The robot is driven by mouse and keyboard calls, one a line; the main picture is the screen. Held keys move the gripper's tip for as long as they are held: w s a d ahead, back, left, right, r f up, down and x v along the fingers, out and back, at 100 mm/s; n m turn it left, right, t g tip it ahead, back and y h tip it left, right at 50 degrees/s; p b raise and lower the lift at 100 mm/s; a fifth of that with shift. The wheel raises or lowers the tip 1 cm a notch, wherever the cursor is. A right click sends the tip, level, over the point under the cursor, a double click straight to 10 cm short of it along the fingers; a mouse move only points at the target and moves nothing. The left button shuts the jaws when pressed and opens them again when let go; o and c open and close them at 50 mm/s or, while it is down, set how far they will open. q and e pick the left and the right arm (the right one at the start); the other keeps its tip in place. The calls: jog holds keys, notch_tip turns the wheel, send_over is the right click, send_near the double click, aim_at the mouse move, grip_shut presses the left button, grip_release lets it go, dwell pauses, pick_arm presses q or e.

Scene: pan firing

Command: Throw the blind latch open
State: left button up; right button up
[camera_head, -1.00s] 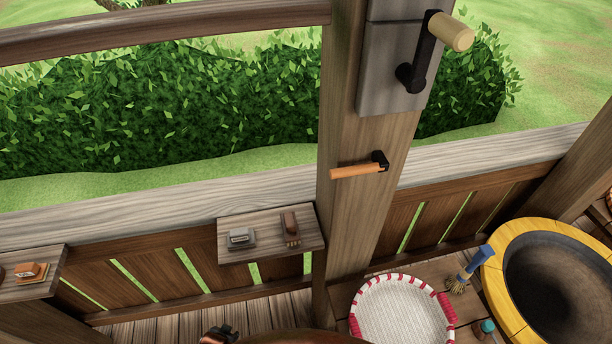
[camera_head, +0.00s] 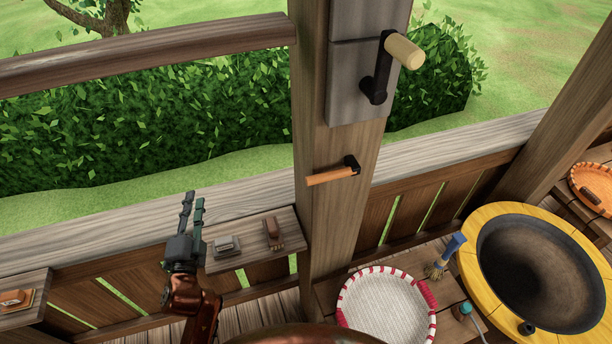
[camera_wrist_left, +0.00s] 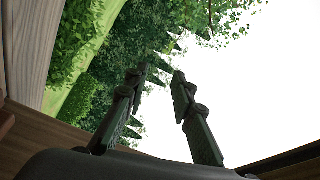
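A lever with an orange handle (camera_head: 332,176) and a black pivot is on the wooden post, lying nearly level and pointing left; it looks like the latch. Above it, a grey box (camera_head: 352,85) on the post carries a black crank with a cream grip (camera_head: 403,51). My left gripper (camera_head: 193,199) is at the lower left, fingers pointing up, in front of the rail and apart from the lever. The left wrist view shows its two fingers (camera_wrist_left: 160,72) apart with nothing between them. My right gripper is not in view.
A small shelf (camera_head: 246,258) with a grey item (camera_head: 227,245) and a brown item (camera_head: 272,233) is right of the left gripper. A red-and-white rimmed basket (camera_head: 428,297), a blue-handled brush (camera_head: 447,252) and a yellow-rimmed pan (camera_head: 485,283) are at lower right. The wooden rail (camera_head: 130,222) runs across.

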pick_arm(q)
jog(key=w+d+r+m+t+h, duration=0.1)
jog(key=d+r+m+t+h, duration=0.4)
jog(key=d+r+m, duration=0.4)
jog(key=m+g+h, duration=0.7)
jog(key=m+h, duration=0.7)
jog(key=m, duration=0.2)
send_near(322, 179)
jog(key=w+a+r, duration=0.3)
jog(key=w+a, duration=0.4)
jog(key=a, duration=0.1)
jog(key=d+m+g+h+p, duration=0.1)
jog(key=d+m+g, duration=0.1)
jog(key=d+m, duration=0.1)
jog(key=d+m+g+h+p, duration=0.1)
jog(key=d+m+g, duration=0.1)
jog(key=d, duration=0.4)
jog(key=d+r+m+g+h+p, duration=0.1)
jog(key=d+m+g, duration=0.2)
jog(key=d+m, duration=0.1)
jog(key=shift+s+d+h, duration=0.1)
jog(key=shift+d+h, duration=0.1)
jog(key=shift+h, duration=0.1)
jog(key=shift+w+d, duration=0.2)
jog(key=shift+d, duration=0.15)
grip_shut()
